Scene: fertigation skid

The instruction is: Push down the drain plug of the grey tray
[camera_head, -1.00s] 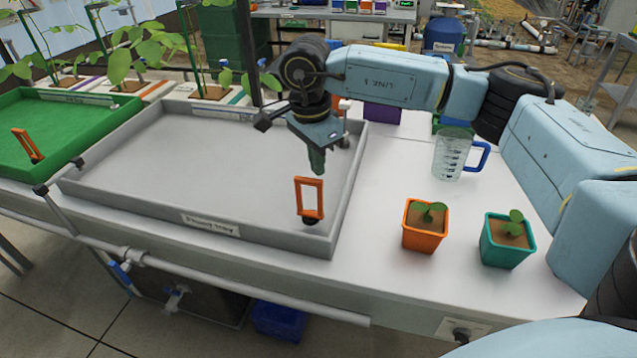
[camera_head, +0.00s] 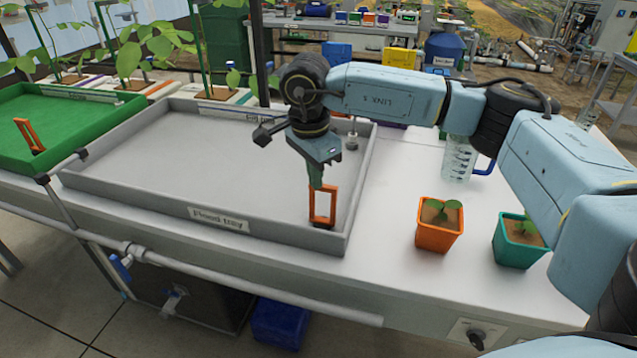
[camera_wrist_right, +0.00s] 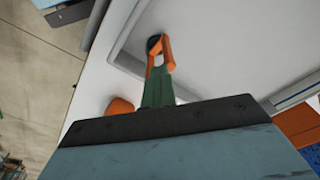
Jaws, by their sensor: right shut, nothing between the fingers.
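The grey tray (camera_head: 190,150) is shallow and stands on the white bench, with a label on its front wall. Its drain plug (camera_head: 331,206) has an upright orange loop handle on a dark base, in the tray's front right corner. My right gripper (camera_head: 316,186) points down with its green fingers shut and empty, at the top of the orange handle. In the right wrist view, the plug (camera_wrist_right: 156,46) lies just beyond the fingertips (camera_wrist_right: 157,78); I cannot tell whether they touch. My left gripper is not in view.
A green tray (camera_head: 75,120) with its own orange handle (camera_head: 29,134) stands at left. An orange pot (camera_head: 439,238), a teal pot (camera_head: 518,250) and a clear jug (camera_head: 457,160) stand right of the grey tray.

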